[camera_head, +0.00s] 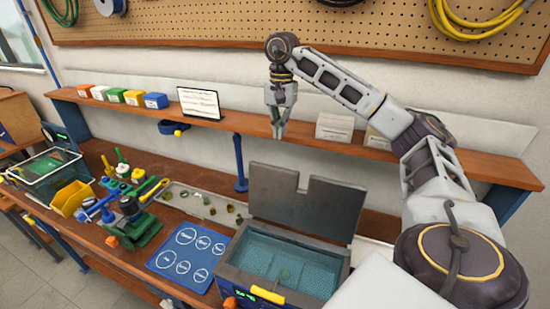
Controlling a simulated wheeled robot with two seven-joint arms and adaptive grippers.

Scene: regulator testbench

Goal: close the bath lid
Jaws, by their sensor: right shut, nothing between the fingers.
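The bath (283,262) is a grey box with blue-green liquid in it, standing on the wooden bench. Its grey lid (305,200) is up, tilted back behind the basin, with a notch in its upper edge. A small green item shows dimly inside the bath. My right gripper (279,134) is shut and empty, pointing down in front of the shelf, above and behind the raised lid and apart from it. My left gripper is not in view.
A blue mat (187,256) with white circles lies left of the bath. A metal tray (203,203) of small parts and a green fixture (132,228) stand further left. A wooden shelf (345,146) with boxes runs behind. A yellow bin (72,198) is at far left.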

